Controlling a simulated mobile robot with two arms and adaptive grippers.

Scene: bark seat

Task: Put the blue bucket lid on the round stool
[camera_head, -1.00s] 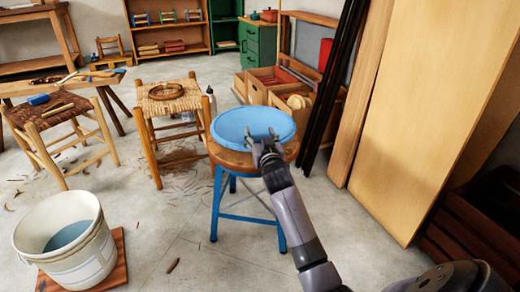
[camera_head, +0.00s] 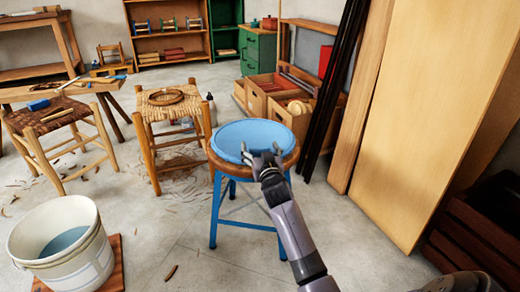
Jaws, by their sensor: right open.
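The blue bucket lid (camera_head: 246,134) lies flat on the wooden seat of the round stool (camera_head: 215,205), which has blue legs. The seat's brown rim shows around the lid. My right gripper (camera_head: 261,153) is open at the lid's near right edge, its fingers spread over the rim. I cannot tell if a finger touches the lid. My left gripper is not in view.
A white bucket (camera_head: 66,248) with bluish liquid stands on a board at the lower left. Two woven stools (camera_head: 172,100) (camera_head: 45,118) stand to the left. Tall boards (camera_head: 425,110) lean at the right. Shavings litter the floor.

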